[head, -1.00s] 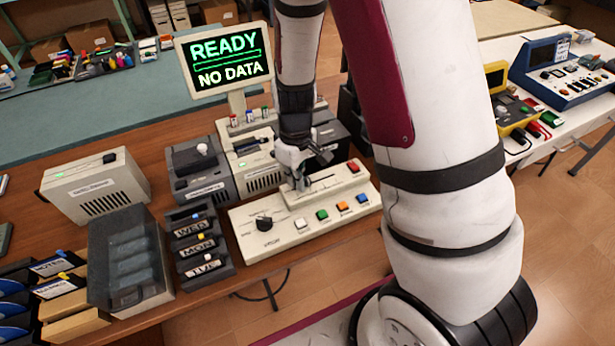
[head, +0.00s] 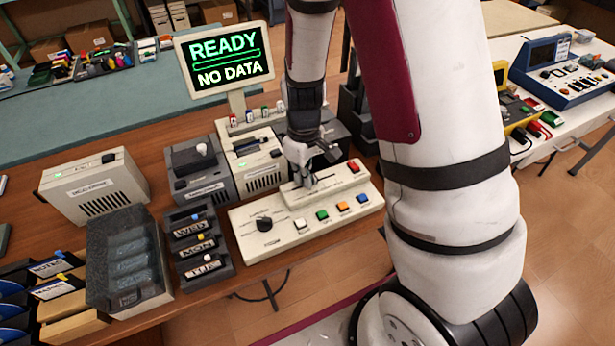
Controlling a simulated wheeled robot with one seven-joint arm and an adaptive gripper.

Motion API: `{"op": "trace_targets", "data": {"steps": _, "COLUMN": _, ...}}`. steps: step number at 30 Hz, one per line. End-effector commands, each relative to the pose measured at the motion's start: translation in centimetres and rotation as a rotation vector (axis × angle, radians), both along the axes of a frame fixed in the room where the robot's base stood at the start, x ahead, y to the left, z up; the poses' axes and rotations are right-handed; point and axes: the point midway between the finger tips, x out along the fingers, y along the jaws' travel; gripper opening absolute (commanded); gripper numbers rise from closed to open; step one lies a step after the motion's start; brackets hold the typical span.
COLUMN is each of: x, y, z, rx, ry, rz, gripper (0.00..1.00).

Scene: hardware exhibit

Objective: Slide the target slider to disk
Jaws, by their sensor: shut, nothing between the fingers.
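The cream control panel (head: 275,238) stands near the table's front edge. On its raised back part is a dark slider slot (head: 327,181). My gripper (head: 305,184) is shut and points down at the left part of this slot. The slider knob is hidden or too small to tell apart from the fingers, so I cannot tell whether they touch it. The slot's labels, including any disk mark, are not readable. The screen (head: 226,61) behind reads "READY" and "NO DATA".
The panel also has a black dial (head: 264,223), several coloured buttons and a red button (head: 353,167). Grey machines (head: 200,172) stand behind it. A labelled rack (head: 205,250) and a clear-lidded grey box (head: 130,262) are to the left.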

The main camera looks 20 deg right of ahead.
Motion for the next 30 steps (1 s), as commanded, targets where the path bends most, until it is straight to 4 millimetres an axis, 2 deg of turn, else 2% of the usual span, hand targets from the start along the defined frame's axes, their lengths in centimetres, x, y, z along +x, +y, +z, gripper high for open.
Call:
{"op": "trace_targets", "data": {"steps": 22, "x": 0.0, "y": -1.4, "z": 0.0, "rx": 0.0, "ry": 0.0, "rz": -0.001, "gripper": 0.0}}
{"op": "trace_targets", "data": {"steps": 30, "x": 0.0, "y": -1.3, "z": 0.0, "rx": 0.0, "ry": 0.0, "rz": 0.0, "gripper": 0.0}}
